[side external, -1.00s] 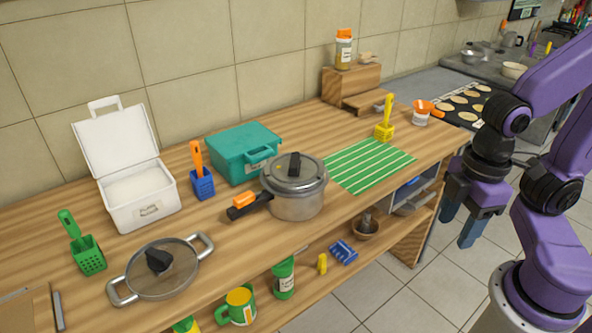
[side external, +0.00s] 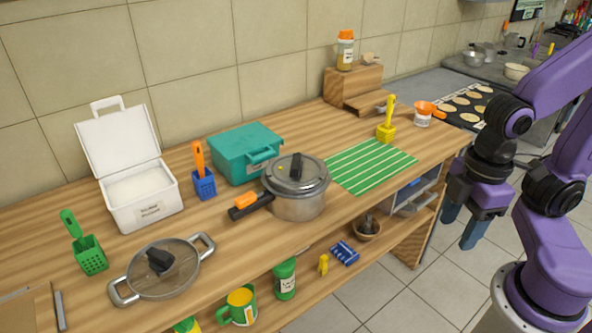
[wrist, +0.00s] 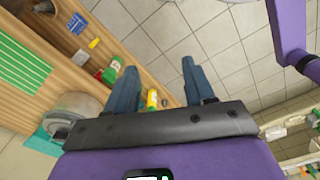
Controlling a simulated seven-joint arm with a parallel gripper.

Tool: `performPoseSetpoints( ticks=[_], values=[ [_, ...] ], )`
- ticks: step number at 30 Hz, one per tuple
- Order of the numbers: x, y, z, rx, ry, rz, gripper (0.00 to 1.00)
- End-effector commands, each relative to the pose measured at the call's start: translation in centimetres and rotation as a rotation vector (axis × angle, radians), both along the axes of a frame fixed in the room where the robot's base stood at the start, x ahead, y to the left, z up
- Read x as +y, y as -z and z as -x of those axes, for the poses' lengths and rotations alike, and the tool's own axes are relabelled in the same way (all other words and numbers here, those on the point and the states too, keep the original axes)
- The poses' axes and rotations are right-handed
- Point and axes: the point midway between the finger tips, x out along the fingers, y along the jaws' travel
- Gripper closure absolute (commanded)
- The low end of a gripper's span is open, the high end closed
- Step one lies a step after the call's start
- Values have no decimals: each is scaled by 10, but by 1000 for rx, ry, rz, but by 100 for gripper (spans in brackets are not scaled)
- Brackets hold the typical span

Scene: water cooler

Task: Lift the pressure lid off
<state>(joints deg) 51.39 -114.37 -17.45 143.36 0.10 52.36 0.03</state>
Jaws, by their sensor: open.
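The silver pressure cooker (side external: 297,203) stands on the wooden counter, with its long black and orange handle (side external: 245,204) pointing left. Its pressure lid (side external: 296,174) sits on top, with a black knob in the middle. In the wrist view the cooker (wrist: 76,104) is partly cut off by my gripper at the lower left. My gripper (side external: 461,226) hangs to the right of the counter over the floor, well away from the cooker. In the wrist view its two blue fingers (wrist: 157,80) are spread apart with nothing held between them.
A glass-lidded pan (side external: 160,268) lies front left of the cooker. A teal box (side external: 240,152) is close behind it, and a green striped mat (side external: 370,165) lies to its right. A white open box (side external: 140,195) and utensil holders stand further left. The lower shelf holds several small items.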

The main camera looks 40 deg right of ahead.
Motion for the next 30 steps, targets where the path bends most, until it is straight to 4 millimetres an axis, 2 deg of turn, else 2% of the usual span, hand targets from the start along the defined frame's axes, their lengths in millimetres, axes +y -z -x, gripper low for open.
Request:
performPoseSetpoints(
  ticks=[5, 8, 11, 18, 24, 30],
  values=[
    [4, -2, -6, -5, 30, 1, 47],
    [15, -9, -24, -19, 115, 4, 47],
    [31, -18, -53, -43, 257, 10, 47],
    [68, -44, -136, -122, 665, 15, 47],
    [88, -63, -204, -199, 1011, 7, 47],
    [98, -79, -270, -285, 1364, -16, 47]
  ],
)
